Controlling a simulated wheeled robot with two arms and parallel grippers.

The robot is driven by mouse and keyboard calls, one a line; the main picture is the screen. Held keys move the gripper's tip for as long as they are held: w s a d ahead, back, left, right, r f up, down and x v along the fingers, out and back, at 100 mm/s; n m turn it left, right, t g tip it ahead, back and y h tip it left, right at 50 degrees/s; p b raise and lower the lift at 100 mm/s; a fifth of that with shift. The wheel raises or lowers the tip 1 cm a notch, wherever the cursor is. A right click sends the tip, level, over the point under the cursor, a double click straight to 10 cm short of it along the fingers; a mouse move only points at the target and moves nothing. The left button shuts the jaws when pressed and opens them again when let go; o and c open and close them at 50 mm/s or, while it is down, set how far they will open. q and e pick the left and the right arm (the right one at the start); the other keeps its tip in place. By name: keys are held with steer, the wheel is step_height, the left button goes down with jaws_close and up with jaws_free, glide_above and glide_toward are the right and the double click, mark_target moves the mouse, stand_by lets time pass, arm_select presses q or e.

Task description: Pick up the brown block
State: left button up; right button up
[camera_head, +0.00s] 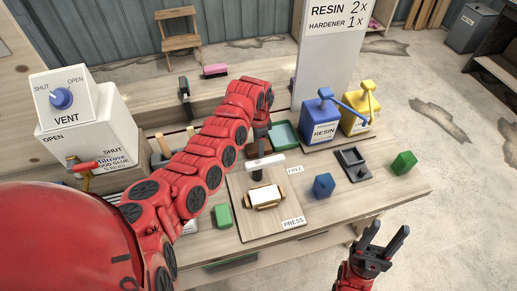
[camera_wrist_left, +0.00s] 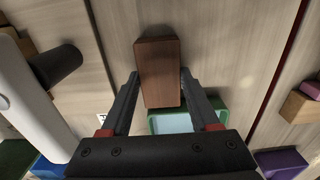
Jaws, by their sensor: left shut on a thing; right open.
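The brown block (camera_wrist_left: 158,72) is a dark wooden block between the two fingers of my left gripper (camera_wrist_left: 160,80) in the left wrist view. The fingers press on its sides, so the gripper is shut on it. In the head view my left gripper (camera_head: 262,132) is over the back middle of the workbench, beside the teal tray (camera_head: 284,136), and the block is mostly hidden by the arm. I cannot tell whether the block touches the surface. My right gripper (camera_head: 386,234) is open and empty in front of the bench's right side.
The press (camera_head: 265,196) stands on a board in front of my left gripper. A green block (camera_head: 222,216), a blue block (camera_head: 323,185), a dark mould (camera_head: 352,165) and another green block (camera_head: 404,162) lie around. Blue (camera_head: 320,120) and yellow (camera_head: 357,112) dispensers stand at the back right.

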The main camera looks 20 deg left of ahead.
arm_select(q)
steer(key=shift+c, duration=0.5)
steer(key=shift+r, duration=0.1)
